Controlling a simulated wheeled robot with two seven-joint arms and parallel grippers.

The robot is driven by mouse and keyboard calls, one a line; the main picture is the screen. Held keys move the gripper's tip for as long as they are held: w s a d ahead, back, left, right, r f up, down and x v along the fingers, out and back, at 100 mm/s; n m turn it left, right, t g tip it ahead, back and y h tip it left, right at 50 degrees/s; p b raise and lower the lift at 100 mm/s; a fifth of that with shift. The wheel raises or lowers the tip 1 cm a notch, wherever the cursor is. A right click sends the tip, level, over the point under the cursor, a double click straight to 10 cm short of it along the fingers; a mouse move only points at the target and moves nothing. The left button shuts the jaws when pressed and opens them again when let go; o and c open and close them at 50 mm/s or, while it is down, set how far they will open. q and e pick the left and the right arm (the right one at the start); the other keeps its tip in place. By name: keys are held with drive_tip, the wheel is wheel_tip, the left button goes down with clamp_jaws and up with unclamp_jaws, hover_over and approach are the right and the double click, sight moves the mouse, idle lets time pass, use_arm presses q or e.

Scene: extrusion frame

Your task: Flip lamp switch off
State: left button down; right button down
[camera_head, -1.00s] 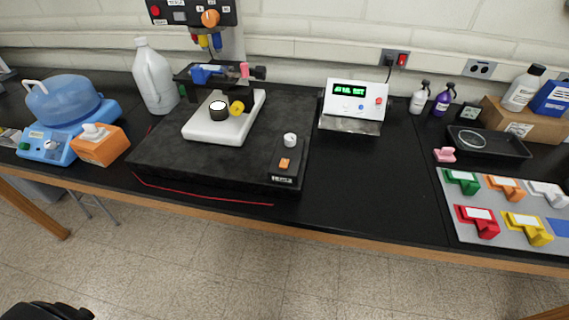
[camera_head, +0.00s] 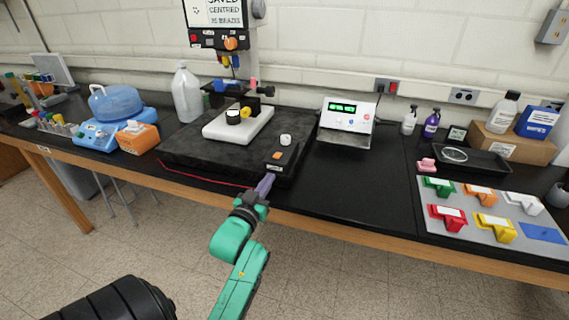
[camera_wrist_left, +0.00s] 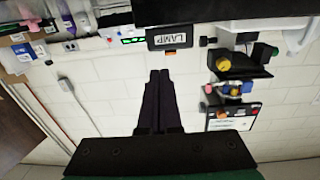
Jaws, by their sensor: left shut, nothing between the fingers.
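The lamp switch is a small orange rocker (camera_head: 277,155) on a black control box (camera_head: 283,162) at the front right corner of the black slab. In the left wrist view the orange rocker (camera_wrist_left: 171,50) shows beside a white LAMP label (camera_wrist_left: 170,39), turned upside down. Which way the rocker is tipped is too small to tell. My left gripper (camera_head: 268,178) is shut and empty, just in front of the box near the table's front edge. In the left wrist view its closed dark fingers (camera_wrist_left: 160,74) point toward the box with a gap between. My right gripper is not in view.
A white knob (camera_head: 285,140) sits behind the rocker on the same box. A white stage (camera_head: 215,128) stands on the slab (camera_head: 200,155). A white display unit (camera_head: 347,118) is behind right. Bare black table lies between the slab and the grey mat (camera_head: 470,235) with coloured blocks.

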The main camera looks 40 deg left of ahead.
use_arm(q)
wheel_tip(320, 180, up, 3)
drive_tip(key=a+t+y, duration=0.1)
drive_tip(key=a+t, duration=0.1)
wheel_tip(320, 180, up, 3)
drive_tip(key=p, duration=0.3)
hover_over(273, 157)
drive_tip(key=s+d, duration=0.1)
drive_tip(key=s, duration=0.1)
drive_tip(key=shift+w+a+f+n, duration=0.1)
drive_tip(key=shift+w+f+n, duration=0.1)
drive_tip(key=shift+w, duration=0.2)
drive_tip(key=shift+w+a+f+n, duration=0.1)
drive_tip(key=shift+w+f, duration=0.05)
drive_tip(key=shift+w, duration=0.25)
drive_tip(key=f, duration=0.2)
drive_tip(key=f+p, duration=0.1)
drive_tip(key=shift+s+d, duration=0.1)
drive_tip(key=shift+s, duration=0.15)
drive_tip(key=shift+s+f, duration=0.15)
drive_tip(key=shift+f, duration=0.25)
